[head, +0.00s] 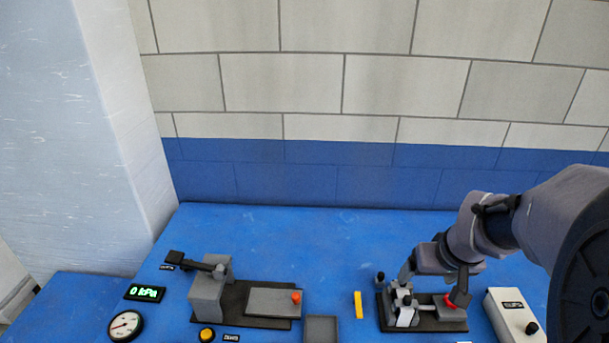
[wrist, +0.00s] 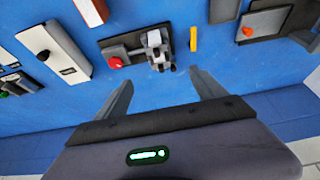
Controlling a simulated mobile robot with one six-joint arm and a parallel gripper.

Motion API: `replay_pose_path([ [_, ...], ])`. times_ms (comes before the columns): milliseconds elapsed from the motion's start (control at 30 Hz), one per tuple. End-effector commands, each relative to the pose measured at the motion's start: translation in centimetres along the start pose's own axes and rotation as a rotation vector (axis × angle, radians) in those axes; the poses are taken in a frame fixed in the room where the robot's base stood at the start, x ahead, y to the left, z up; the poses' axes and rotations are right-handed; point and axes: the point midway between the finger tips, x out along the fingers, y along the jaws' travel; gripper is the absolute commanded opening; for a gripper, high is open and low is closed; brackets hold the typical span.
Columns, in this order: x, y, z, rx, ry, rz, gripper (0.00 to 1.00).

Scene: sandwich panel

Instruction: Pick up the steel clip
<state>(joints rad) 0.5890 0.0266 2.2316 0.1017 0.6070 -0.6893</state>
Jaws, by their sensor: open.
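No part is clearly marked as the steel clip. A light grey metal piece with black ends (wrist: 157,46) stands on a dark base plate beside a red knob (wrist: 116,62). I cannot tell whether it is the clip. In the head view the grey piece (head: 405,312) is at the base's left, partly hidden by my arm. My gripper (wrist: 161,80) is open and empty, its fingers spread apart. In the wrist view the grey piece lies beyond the fingertips, between their lines. In the head view my gripper (head: 433,285) hangs over the base from the right.
A grey fixture (head: 207,295) with an orange knob stands at left. A white box (head: 515,316) stands at right. The blue bench behind is clear.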

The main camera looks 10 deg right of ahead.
Motion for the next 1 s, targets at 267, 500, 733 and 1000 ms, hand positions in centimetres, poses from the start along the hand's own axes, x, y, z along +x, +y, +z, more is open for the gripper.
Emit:
replay_pose_path([
  [267, 7.6, 0.2, 0.4, -0.002, -0.005, 0.0, 0.8],
  [500, 12.2, 0.1, 0.2, -0.002, -0.003, 0.0, 0.8],
  [733, 15.1, 0.1, 0.5, -0.001, -0.004, 0.0, 0.8],
  [1000, 17.6, 0.1, 0.3, -0.001, -0.002, 0.001, 0.8],
])
